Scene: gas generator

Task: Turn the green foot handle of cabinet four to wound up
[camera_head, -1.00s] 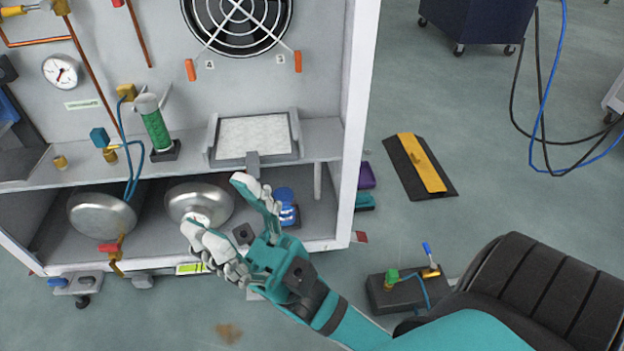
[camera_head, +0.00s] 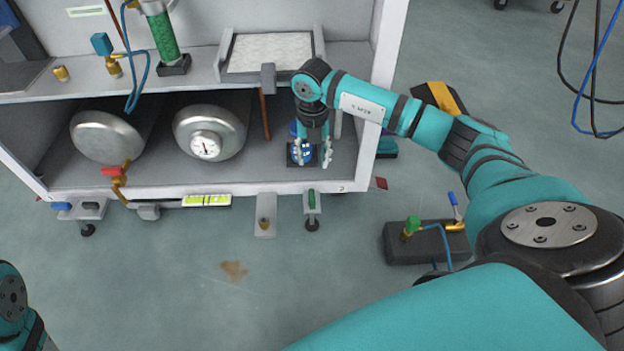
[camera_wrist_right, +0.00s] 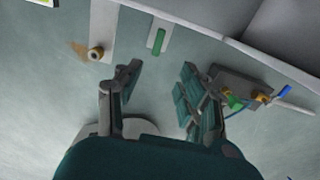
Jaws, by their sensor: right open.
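The green foot handle (camera_head: 311,199) stands upright on a small bracket with a black foot at the cabinet's lower front edge, right of centre. It also shows in the right wrist view (camera_wrist_right: 158,41), beyond the fingertips. My right gripper (camera_head: 313,158) points down in front of the lower shelf, above the handle in the head view. Its fingers are apart with nothing between them, and the right wrist view shows the gap (camera_wrist_right: 157,82). It is clear of the handle. Only part of my left arm shows at the lower left; its gripper is out of the picture.
A blue foot handle (camera_head: 62,206) is at the cabinet's left front. A bracket with a brass knob (camera_head: 264,224) is beside the green handle. Silver tanks (camera_head: 209,130) fill the lower shelf's left. A black valve block (camera_head: 428,243) lies on the floor right. Floor in front is clear.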

